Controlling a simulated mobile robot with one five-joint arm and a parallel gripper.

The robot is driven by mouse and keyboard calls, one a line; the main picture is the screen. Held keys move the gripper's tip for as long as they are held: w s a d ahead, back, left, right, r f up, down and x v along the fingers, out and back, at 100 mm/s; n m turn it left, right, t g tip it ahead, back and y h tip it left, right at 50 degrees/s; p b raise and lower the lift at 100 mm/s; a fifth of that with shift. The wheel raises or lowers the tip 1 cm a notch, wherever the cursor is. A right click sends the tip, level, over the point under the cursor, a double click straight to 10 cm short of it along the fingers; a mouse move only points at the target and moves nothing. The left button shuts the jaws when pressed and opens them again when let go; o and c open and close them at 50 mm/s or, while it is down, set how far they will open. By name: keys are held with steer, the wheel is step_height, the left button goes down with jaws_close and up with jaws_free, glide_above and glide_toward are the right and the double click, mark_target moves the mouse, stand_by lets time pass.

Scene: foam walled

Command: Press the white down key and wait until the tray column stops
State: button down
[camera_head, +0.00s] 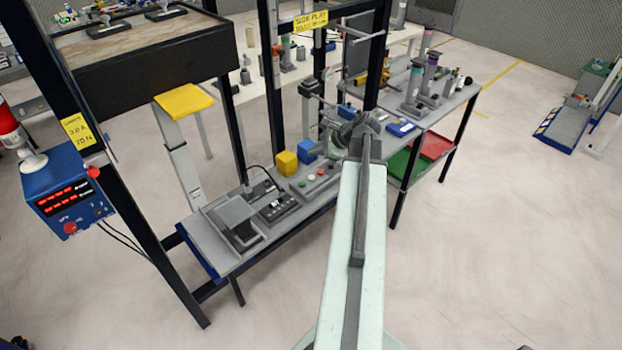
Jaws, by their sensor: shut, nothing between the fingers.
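My arm reaches up the middle of the view, and my gripper (340,128) is at its far end, shut and empty. It is over the far right part of the narrow grey bench (285,222). A button panel (322,184) with small round green, red and pale buttons lies on the bench, left of my arm. A dark keypad box (278,208) with small light keys lies further left. I cannot tell which small key is the white down key. A pale column with a yellow top (184,101) stands behind the bench; whether it is the tray column is unclear.
Dark frame posts (268,75) rise around the bench. Yellow (287,163) and blue (307,149) blocks stand behind the panel. A blue meter box (68,199) hangs at the left. A side table (440,105) holds fixtures at the right. Open floor lies at right.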

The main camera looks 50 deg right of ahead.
mark_target(314, 178)
step_height(314, 178, down, 9)
steer(key=b, duration=0.8)
steer(key=shift+r, duration=0.15)
steer(key=shift+r, duration=0.1)
stand_by(1.1)
steer(key=shift+f+b, duration=0.45)
